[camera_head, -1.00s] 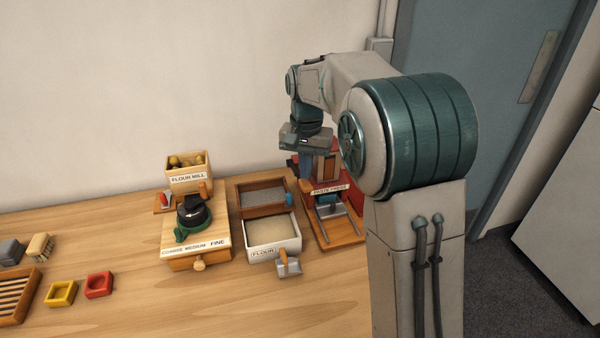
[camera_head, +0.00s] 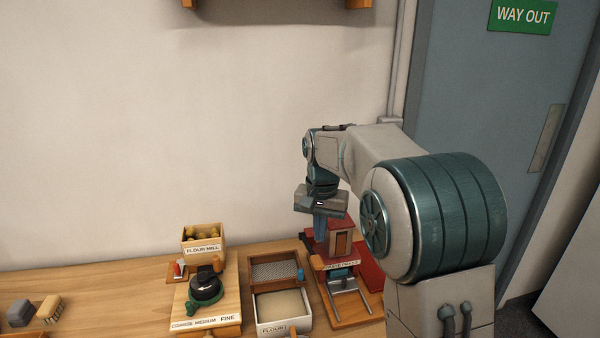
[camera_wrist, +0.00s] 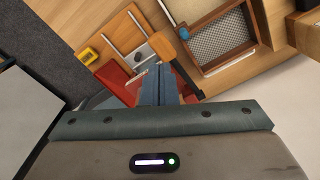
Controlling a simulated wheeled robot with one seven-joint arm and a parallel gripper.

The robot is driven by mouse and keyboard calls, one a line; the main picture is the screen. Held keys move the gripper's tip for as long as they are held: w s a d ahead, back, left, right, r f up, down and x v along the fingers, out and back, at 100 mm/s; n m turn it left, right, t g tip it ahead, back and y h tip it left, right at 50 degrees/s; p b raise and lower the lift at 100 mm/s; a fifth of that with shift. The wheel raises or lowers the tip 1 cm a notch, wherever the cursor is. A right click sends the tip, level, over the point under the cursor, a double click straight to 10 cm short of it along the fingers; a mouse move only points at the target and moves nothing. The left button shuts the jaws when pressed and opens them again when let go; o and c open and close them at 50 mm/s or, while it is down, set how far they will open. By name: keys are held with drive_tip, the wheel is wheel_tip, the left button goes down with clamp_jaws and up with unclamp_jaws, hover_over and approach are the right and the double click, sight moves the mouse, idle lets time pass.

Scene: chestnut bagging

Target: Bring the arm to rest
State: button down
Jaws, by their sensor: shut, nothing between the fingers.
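My gripper (camera_head: 321,228) points down over the back of the red and wooden press (camera_head: 341,243), at the right end of the bench. Its blue fingers are together with nothing between them. In the wrist view the closed fingers (camera_wrist: 159,84) show in front of the press, whose wooden base (camera_wrist: 122,32) and metal rails lie beyond them. I cannot tell whether the fingertips touch the press. My arm reaches in from the right and hides part of the bench's right end.
Left of the press stand a sieve tray (camera_head: 276,269), a flour box (camera_head: 306,322) and a flour mill (camera_head: 213,302) with a labelled hopper. A brush (camera_head: 50,309) and a grey block (camera_head: 20,313) lie far left. A door (camera_head: 470,110) is behind my arm.

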drive_tip(key=s+d+n+t, duration=0.1)
drive_tip(key=s+d, duration=0.3)
drive_tip(key=s, duration=0.9)
drive_tip(key=s+d+f+n+t, duration=0.1)
drive_tip(key=s+d, duration=0.4)
drive_tip(key=s, duration=0.8)
drive_tip(key=shift+s+n+t, duration=0.25)
drive_tip(key=shift+n+t, duration=0.45)
drive_tip(key=shift+n, duration=0.1)
